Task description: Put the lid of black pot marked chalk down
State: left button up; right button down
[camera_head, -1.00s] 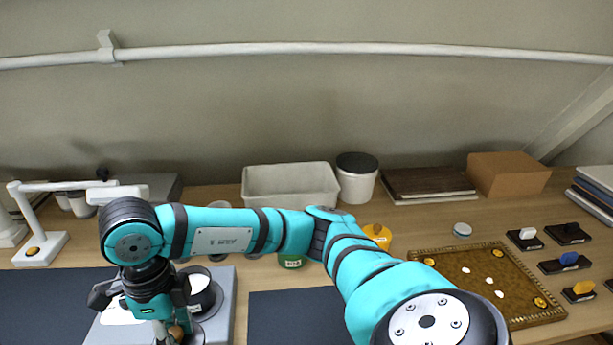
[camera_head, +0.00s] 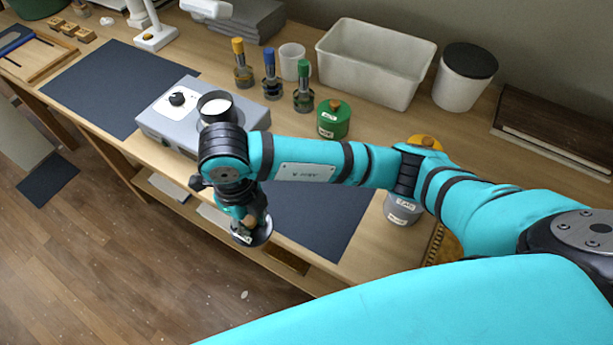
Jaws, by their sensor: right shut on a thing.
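My right gripper (camera_head: 249,218) is shut on the wooden knob of a dark round lid (camera_head: 262,234). A small white label shows on the lid, but I cannot read it. In the head view the lid hangs in the air, near the table's front edge, with floor behind it. The black pot (camera_head: 217,107) stands open on the grey hotplate (camera_head: 164,127), with white stuff inside; my arm hides part of it. My left gripper is not in view.
A dark mat (camera_head: 325,215) lies right of the lid, partly under my arm. A green pot (camera_head: 333,119), a grey labelled pot (camera_head: 403,211) and a yellow-topped pot (camera_head: 425,142) stand nearby. Bottles, a white cup (camera_head: 293,62) and a white bin (camera_head: 370,68) stand behind.

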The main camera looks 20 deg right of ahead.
aim_at(293, 191)
jog(key=w+d, duration=0.1)
jog(key=d, duration=0.1)
jog(key=w+d+p, duration=0.1)
jog(key=d, duration=0.1)
jog(key=w+d+p, duration=0.1)
jog(key=w+d, duration=0.1)
jog(key=shift+w+d+f, duration=0.1)
jog(key=shift+d+f, duration=0.05)
jog(key=d, duration=0.1)
jog(key=w+d+p, duration=0.1)
jog(key=w+d, duration=0.1)
jog(key=shift+w+d+f, duration=0.15)
jog(key=shift+d+f, duration=0.15)
jog(key=shift+d, duration=0.1)
jog(key=shift+w+d, duration=0.15)
jog(key=shift+w+d+p, duration=0.2)
jog(key=shift+d+p, duration=0.1)
jog(key=shift+p, duration=0.05)
jog(key=f, duration=0.1)
jog(key=f+p, duration=0.1)
jog(key=f, duration=0.1)
jog(key=shift+w+d+p, duration=0.15)
jog(key=shift+d+p, duration=0.15)
jog(key=shift+d, duration=0.05)
jog(key=shift+f, duration=0.4)
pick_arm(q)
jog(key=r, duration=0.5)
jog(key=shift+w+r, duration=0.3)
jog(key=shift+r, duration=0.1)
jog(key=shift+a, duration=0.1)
